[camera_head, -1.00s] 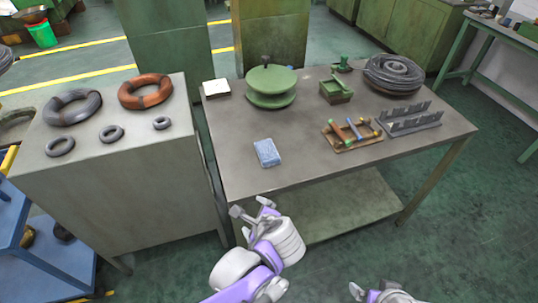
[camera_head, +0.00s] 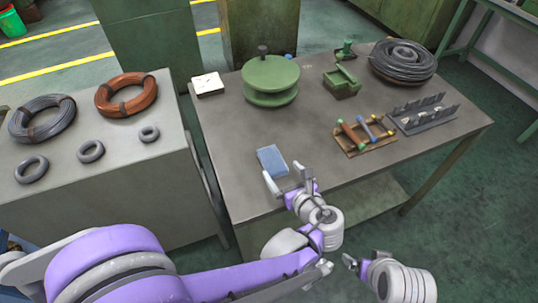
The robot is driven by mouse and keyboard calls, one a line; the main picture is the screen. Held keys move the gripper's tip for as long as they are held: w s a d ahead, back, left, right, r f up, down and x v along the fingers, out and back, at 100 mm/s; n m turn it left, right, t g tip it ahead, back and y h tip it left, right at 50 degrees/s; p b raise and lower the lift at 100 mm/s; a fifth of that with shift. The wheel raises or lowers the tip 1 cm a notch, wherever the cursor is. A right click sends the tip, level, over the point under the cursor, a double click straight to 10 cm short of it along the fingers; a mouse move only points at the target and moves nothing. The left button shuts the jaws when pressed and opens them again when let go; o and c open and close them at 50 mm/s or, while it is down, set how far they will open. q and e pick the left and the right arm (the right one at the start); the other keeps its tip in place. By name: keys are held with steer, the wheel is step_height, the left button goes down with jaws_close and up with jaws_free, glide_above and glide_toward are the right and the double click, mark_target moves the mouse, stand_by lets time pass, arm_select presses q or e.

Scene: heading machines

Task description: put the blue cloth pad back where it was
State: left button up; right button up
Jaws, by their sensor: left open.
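The blue cloth pad (camera_head: 271,160) lies flat near the front edge of the grey workbench (camera_head: 225,150), left of its middle. My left gripper (camera_head: 287,177) is open at the near side of the pad, with its fingers pointing toward it. The left fingertip is beside the pad's lower left corner, and the other finger is to its right. I cannot tell whether either finger touches the pad. My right gripper (camera_head: 352,262) is low in front of the bench, away from the pad; its opening is unclear.
A green spool (camera_head: 270,82) and a white box (camera_head: 208,84) stand behind the pad. A wooden tray with tools (camera_head: 364,136) and a grey rack (camera_head: 423,116) are to the right. Wire coils (camera_head: 126,95) lie on the left cabinet. Bench surface around the pad is clear.

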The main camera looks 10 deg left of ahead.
mark_target(273, 160)
arm_select(q)
steer(key=x, duration=0.9)
steer(key=shift+a+f, duration=0.1)
steer(key=shift+c, duration=0.2)
steer(key=c, duration=1.1)
